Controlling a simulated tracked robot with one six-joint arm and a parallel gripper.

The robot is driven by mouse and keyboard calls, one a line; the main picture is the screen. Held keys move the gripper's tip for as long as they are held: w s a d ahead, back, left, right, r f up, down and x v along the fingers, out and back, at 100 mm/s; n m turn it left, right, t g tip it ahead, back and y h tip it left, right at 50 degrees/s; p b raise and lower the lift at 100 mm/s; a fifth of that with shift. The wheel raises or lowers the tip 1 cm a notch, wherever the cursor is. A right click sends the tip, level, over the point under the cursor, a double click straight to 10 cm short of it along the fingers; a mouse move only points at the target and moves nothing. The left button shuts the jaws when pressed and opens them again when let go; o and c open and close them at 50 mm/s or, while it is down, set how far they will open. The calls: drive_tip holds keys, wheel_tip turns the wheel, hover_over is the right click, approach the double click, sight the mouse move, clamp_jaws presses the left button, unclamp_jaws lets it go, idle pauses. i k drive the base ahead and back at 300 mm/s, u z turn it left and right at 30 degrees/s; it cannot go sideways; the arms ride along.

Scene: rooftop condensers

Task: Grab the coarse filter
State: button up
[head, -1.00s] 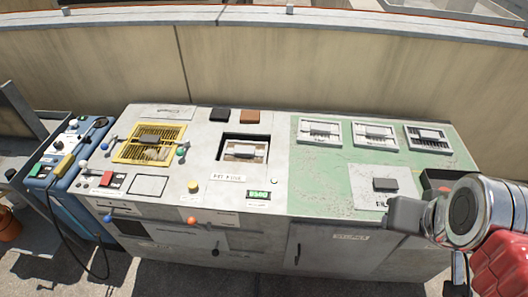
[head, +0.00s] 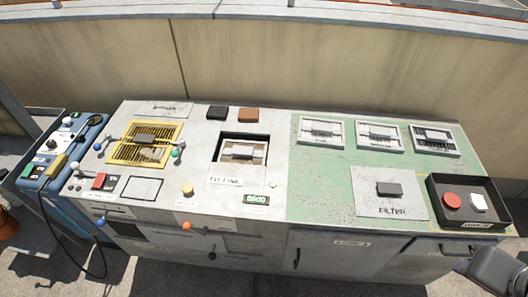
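Three white-framed filters lie in a row on the green part of the bench: a left one (head: 321,133), a middle one (head: 380,136) and a right one (head: 434,140). The right one has dark, widely spaced slats; the other two look paler and finer. Their small labels are too small to read, so I cannot tell by name which is coarse. Each has a grip bar on top. My gripper (head: 497,270) shows only in part at the lower right edge, in front of the bench and away from the filters. Its fingers' opening cannot be made out.
A grey plate marked FILTER (head: 388,206) with a dark handle lies below the filters. A yellow grille (head: 131,156) and a recessed slot with a framed insert (head: 242,150) are further left. A wall stands behind.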

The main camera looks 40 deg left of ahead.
sight(245, 153)
drive_tip(key=z, duration=1.25)
drive_tip(key=k, duration=1.2)
drive_tip(key=u, duration=2.25)
